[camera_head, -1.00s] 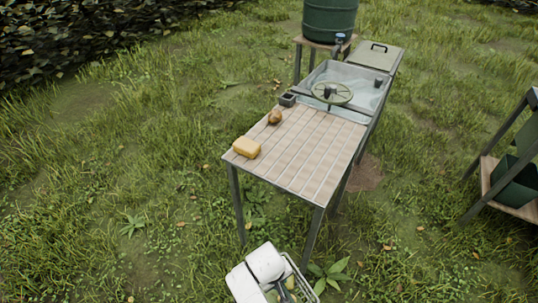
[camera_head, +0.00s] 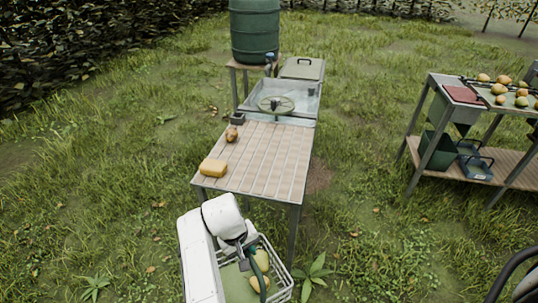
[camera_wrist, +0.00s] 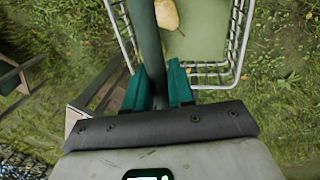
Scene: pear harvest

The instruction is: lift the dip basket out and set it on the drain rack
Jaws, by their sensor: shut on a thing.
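A white wire dip basket (camera_head: 281,290) hangs low in front of the table, with yellow pears (camera_head: 261,259) in it. My gripper (camera_head: 245,247) is shut on the basket's dark green handle. In the wrist view, the teal fingers of my gripper (camera_wrist: 158,76) clamp the handle (camera_wrist: 146,40), with the wire basket (camera_wrist: 236,40) and a pear (camera_wrist: 166,14) below. The slatted wooden top (camera_head: 258,160), likely the drain rack, is beyond the basket. My arm hides part of the basket.
Behind are a water-filled basin (camera_head: 297,105) with a green wheel (camera_head: 276,105) and a barrel (camera_head: 254,30). A stand with fruit (camera_head: 430,95) is at right. Grass surrounds all.

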